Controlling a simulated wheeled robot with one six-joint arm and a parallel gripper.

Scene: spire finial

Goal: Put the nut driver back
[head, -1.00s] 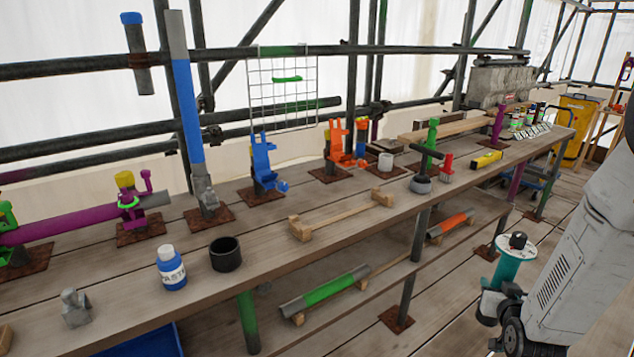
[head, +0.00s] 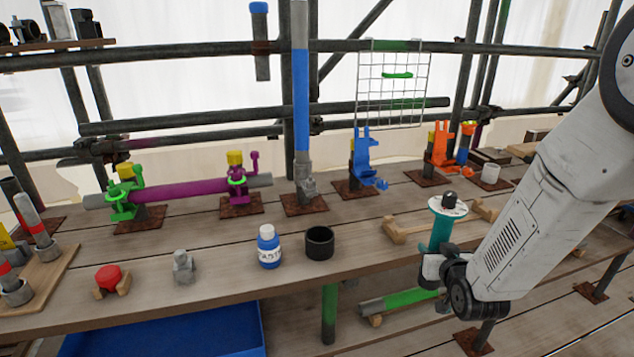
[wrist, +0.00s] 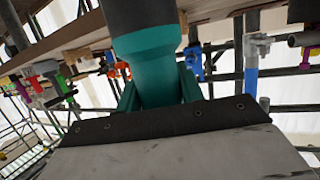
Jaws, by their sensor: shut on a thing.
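The nut driver (head: 441,232) appears to be the teal, upright tool with a white disc and black knob on top. My gripper (head: 440,265) is shut on its lower body, in front of the bench's front edge in the head view. In the wrist view the teal body (wrist: 160,75) stands between my gripper's fingers (wrist: 158,100), and its dark grey end fills the top middle. The tool's lower end is hidden by my gripper in the head view. I cannot tell which spot on the bench is its place.
The bench (head: 210,285) holds a blue-white bottle (head: 269,248), a black open cup (head: 319,243), a grey fitting (head: 184,267), a red-topped piece (head: 109,278) and a wooden cradle (head: 400,232). A wooden board (head: 50,275) with upright tools stands far left. Coloured clamps and poles line the back.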

